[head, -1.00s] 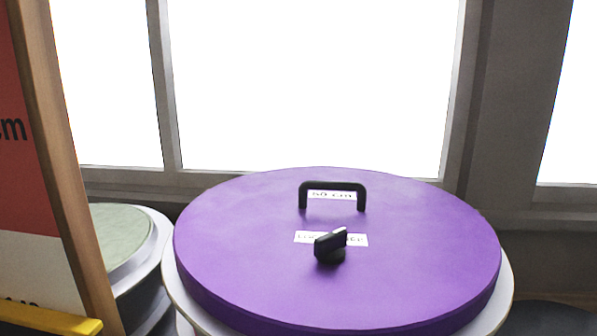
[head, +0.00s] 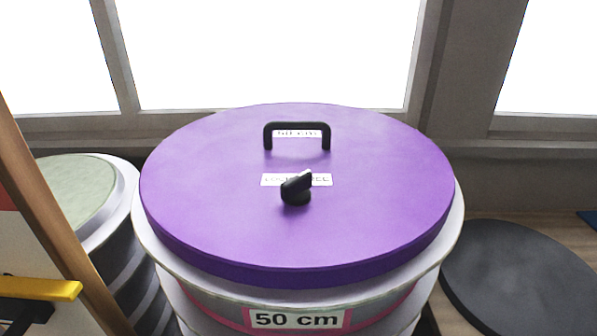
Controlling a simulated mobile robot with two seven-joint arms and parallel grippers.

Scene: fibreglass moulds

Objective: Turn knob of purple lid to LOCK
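The round purple lid (head: 230,225) lies on a pale round mould marked "50 cm" (head: 298,319). A black knob (head: 296,188) stands near the lid's middle, its grip slanting up to the right. A white label (head: 322,180) lies behind the knob; the knob partly covers its words, which look like LOCK at left and a word ending in EE at right. A black bar handle (head: 297,127) stands farther back, with a small "50 cm" label behind it. Neither gripper shows in the head view.
A second mould with a greenish top (head: 75,190) stands at left, behind a wood-edged board (head: 40,215). A yellow bar (head: 40,288) is at lower left. A dark round disc (head: 520,275) lies at right. A window (head: 270,50) is behind.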

